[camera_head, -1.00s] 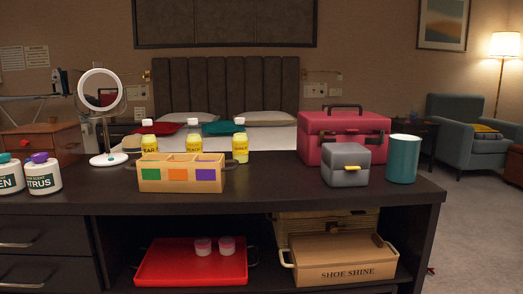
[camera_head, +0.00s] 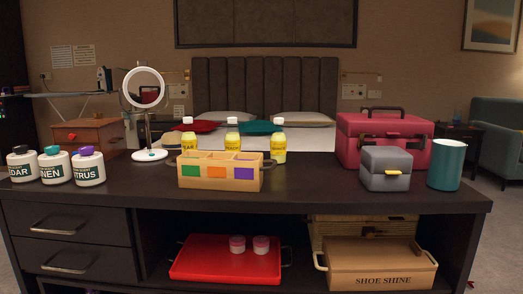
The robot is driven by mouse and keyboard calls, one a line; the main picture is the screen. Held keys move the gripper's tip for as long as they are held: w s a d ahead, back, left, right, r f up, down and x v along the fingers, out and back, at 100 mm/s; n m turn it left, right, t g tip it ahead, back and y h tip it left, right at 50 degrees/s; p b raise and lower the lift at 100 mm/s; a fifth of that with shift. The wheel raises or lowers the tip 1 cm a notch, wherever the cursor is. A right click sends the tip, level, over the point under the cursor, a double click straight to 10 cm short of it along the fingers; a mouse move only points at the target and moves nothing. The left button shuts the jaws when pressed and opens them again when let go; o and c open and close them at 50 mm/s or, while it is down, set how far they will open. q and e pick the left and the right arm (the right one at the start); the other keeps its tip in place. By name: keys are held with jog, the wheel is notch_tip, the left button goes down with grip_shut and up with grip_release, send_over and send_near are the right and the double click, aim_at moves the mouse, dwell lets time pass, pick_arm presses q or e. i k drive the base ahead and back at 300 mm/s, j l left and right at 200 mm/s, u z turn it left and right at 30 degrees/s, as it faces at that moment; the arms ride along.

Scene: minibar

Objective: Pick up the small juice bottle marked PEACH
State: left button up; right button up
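Three small juice bottles with yellow bodies and white caps stand upright behind a wooden caddy on the dark counter. The left bottle (camera_head: 189,141) has a label that seems to end in EAR. The labels of the middle bottle (camera_head: 232,142) and the right bottle (camera_head: 278,146) are too small to read surely, so I cannot tell which is marked PEACH. The caddy (camera_head: 187,184) has green, orange and purple squares and hides the lower parts of the bottles, most of all the left two. Neither of my grippers is in view.
Labelled jars (camera_head: 55,166) and a round mirror (camera_head: 144,88) stand left of the caddy. A pink case (camera_head: 382,148), a grey box (camera_head: 385,168) and a teal cup (camera_head: 447,165) stand right. A red tray (camera_head: 225,268) and a shoe shine box (camera_head: 380,265) are below. The counter front is clear.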

aim_at(232, 139)
jog(key=j, duration=1.55)
